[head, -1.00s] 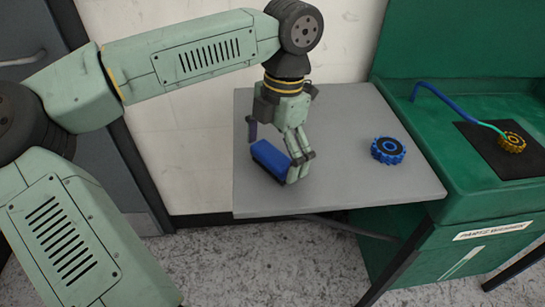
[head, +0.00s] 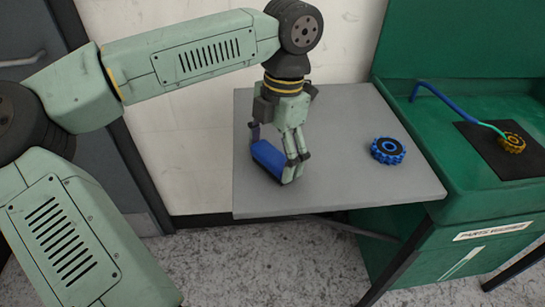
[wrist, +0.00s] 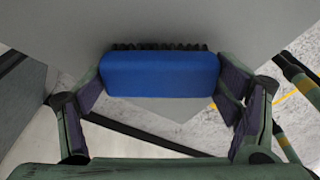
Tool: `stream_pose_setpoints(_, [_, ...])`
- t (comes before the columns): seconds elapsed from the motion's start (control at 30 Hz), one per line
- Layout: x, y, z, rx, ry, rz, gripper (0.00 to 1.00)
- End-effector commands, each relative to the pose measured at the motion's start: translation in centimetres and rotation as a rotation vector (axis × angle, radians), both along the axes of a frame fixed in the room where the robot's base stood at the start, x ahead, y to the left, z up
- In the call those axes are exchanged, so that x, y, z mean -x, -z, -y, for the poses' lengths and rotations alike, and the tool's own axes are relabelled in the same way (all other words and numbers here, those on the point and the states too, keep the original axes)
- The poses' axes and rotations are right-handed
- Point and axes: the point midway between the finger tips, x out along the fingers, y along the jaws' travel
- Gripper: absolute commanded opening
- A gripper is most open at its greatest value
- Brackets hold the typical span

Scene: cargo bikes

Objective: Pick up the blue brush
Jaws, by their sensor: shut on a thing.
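The blue brush (head: 268,157) is a blue block with a row of dark bristles along one edge. It is at the left front of the grey side table (head: 340,185). In the wrist view the brush (wrist: 160,75) spans the gap between the fingertips, with one pad at each end. My gripper (head: 278,150) points down and is shut on the brush; it also shows in the wrist view (wrist: 160,88). Part of the brush is hidden behind a finger in the head view. I cannot tell whether it still touches the table.
A blue toothed ring (head: 388,151) lies on the table to the right of my gripper. The green parts washer (head: 440,205) stands at the right, with a blue-green hose (head: 450,104) and a golden gear (head: 512,143) on a dark mat. The table between ring and brush is clear.

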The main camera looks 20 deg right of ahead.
Motion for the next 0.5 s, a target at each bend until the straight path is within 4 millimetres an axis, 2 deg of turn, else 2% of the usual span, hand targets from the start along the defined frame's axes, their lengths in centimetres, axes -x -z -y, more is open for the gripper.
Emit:
stream_pose_setpoints(0.27, [-0.1, -1.5, 0.0, -0.001, -0.003, 0.003, 0.55])
stream_pose_setpoints(0.37, [-0.1, -3.0, 0.0, 0.0, -0.003, 0.004, 0.55])
stream_pose_setpoints(0.5, [0.0, -6.4, 0.1, 0.002, -0.003, 0.004, 0.55])
